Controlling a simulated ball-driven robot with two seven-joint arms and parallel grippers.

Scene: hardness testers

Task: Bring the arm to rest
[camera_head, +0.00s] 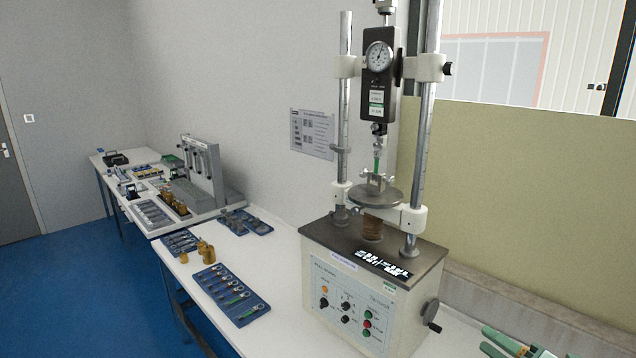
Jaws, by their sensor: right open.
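My right gripper (484,338) shows only in part at the bottom right edge, with its green fingers apart and nothing seen between them. It is to the right of the tester (340,285), near the white bench top. The rest of my right arm is mostly out of the picture. My left gripper is not in view. The tester is a cream box with a dark top plate, two steel columns, a round dial gauge (378,56) and a crank (431,314) on its right side. A small green piece (377,160) is below the gauge, above a round metal plate (376,190).
Blue trays (232,294) with several small tools lie on the white bench (283,262) left of the tester. Brass pieces (206,251) stand behind them. A second tester (203,172) is farther back. A wall and a beige panel (520,190) close off the back.

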